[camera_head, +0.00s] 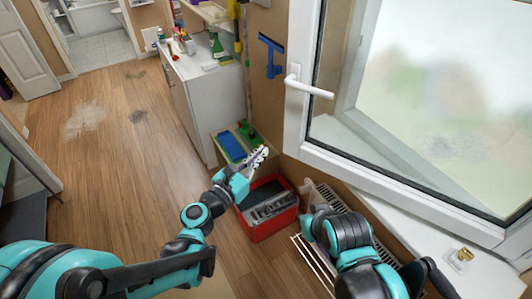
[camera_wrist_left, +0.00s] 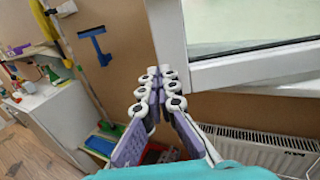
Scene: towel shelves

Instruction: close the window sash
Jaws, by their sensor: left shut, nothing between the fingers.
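The white-framed window sash (camera_head: 298,130) fills the upper right of the head view. It stands swung open into the room, with the sill showing through its glass. Its white handle (camera_head: 312,88) points sideways to the right. In the wrist view, the sash's lower corner (camera_wrist_left: 180,75) is just right of my left fingertips. My left gripper (camera_head: 262,152) is shut and empty, below and left of that corner in the head view. It also shows in the left wrist view (camera_wrist_left: 160,74). My right arm is at the lower right; its gripper cannot be made out.
A red crate (camera_head: 267,232) stands on the floor below my left gripper. A radiator (camera_wrist_left: 255,145) runs along the wall under the window. The sill (camera_head: 485,275) holds a small brass piece (camera_head: 462,255).

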